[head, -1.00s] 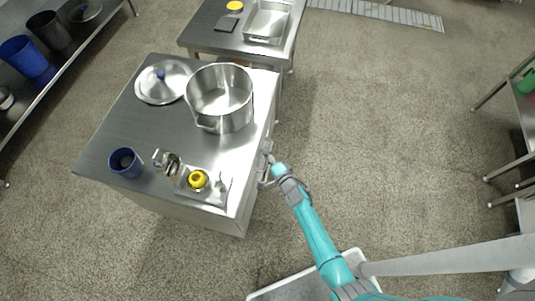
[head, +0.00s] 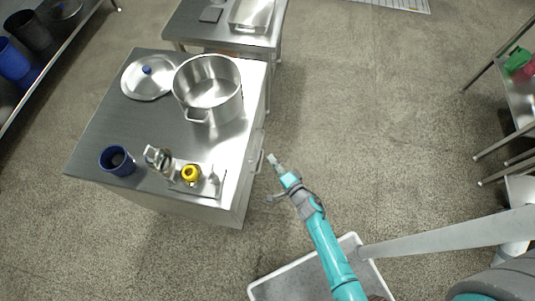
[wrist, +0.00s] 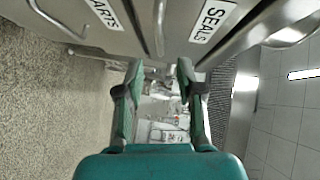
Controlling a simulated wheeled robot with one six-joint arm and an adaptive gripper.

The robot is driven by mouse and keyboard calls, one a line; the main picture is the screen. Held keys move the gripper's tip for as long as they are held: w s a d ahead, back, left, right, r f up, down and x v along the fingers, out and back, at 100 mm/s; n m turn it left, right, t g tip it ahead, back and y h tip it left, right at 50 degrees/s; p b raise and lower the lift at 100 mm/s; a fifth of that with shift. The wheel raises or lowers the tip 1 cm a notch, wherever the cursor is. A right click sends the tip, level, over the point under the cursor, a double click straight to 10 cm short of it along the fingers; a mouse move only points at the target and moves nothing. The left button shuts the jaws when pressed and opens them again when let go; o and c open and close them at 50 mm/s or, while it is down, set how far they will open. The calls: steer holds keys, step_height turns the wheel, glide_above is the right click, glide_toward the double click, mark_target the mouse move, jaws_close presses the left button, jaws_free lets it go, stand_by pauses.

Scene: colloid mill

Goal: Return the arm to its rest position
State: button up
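My gripper (head: 272,160) is at the end of my teal arm, just right of the steel cabinet (head: 205,201) in the head view. In the wrist view my gripper (wrist: 157,72) has its two fingers spread apart with nothing between them. Drawer fronts labelled "PARTS" and "SEALS" (wrist: 207,22) lie close above the fingers there. A drawer handle (head: 261,152) on the cabinet's right side is beside the gripper in the head view, apart from it. The drawers look shut, though their edges are hard to see.
On the cabinet top are a large pot (head: 208,88), a lid (head: 147,77), a blue cup (head: 117,160), a metal part (head: 158,157) and a yellow ring (head: 191,174). A white-rimmed tray (head: 262,290) is below my arm.

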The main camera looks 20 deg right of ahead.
steer(key=shift+s+d+r, duration=0.1)
steer(key=shift+s+r, duration=0.05)
steer(key=shift+s, duration=0.65)
steer(key=s+a+r+n+h, duration=0.1)
steer(key=s+r+n, duration=0.3)
steer(key=s, duration=0.5)
steer(key=s+a+r+n+h, duration=0.1)
steer(key=s+r+n, duration=0.1)
steer(key=s+r, duration=0.6)
steer(key=s+r+n+g, duration=0.1)
steer(key=s+r+n, duration=0.7)
steer(key=s+r, duration=0.6)
step_height(320, 180, up, 4)
steer(key=shift+s+d+f+n, duration=0.1)
steer(key=shift+s+d+n, duration=0.05)
steer(key=shift+s+n, duration=0.2)
steer(key=shift+d, duration=0.15)
